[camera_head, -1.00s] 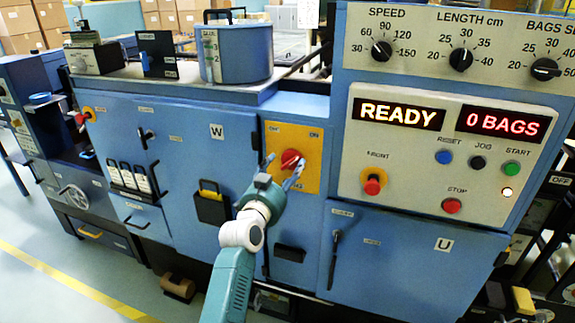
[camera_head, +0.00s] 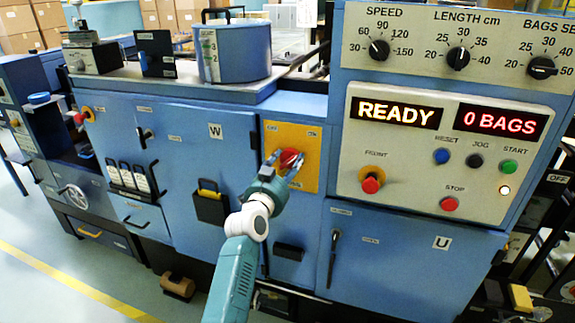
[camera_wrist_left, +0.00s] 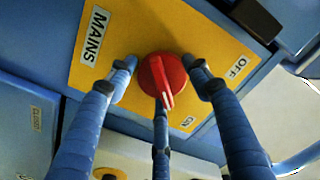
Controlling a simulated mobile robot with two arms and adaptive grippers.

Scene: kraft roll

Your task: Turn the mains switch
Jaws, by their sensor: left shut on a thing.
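The mains switch is a red round knob (camera_head: 290,159) with a raised ridge, on a yellow plate (camera_head: 307,135) on the blue machine front. In the left wrist view the knob (camera_wrist_left: 160,80) sits on the plate (camera_wrist_left: 135,32) beside the labels MAINS, OFF and ON. The ridge runs down and slightly right there, its lower end left of ON. My left gripper (camera_head: 284,164) is shut on the knob; its fingers stand around it in the left wrist view (camera_wrist_left: 162,85), partly hiding its edges. My right gripper is not in view.
Right of the plate is a control panel (camera_head: 400,153) with a READY display (camera_head: 399,112), "0 BAGS", several buttons and a front red knob (camera_head: 371,180). Below right is a blue door with a dark handle (camera_head: 333,255). A black holder (camera_head: 210,205) hangs left of my arm.

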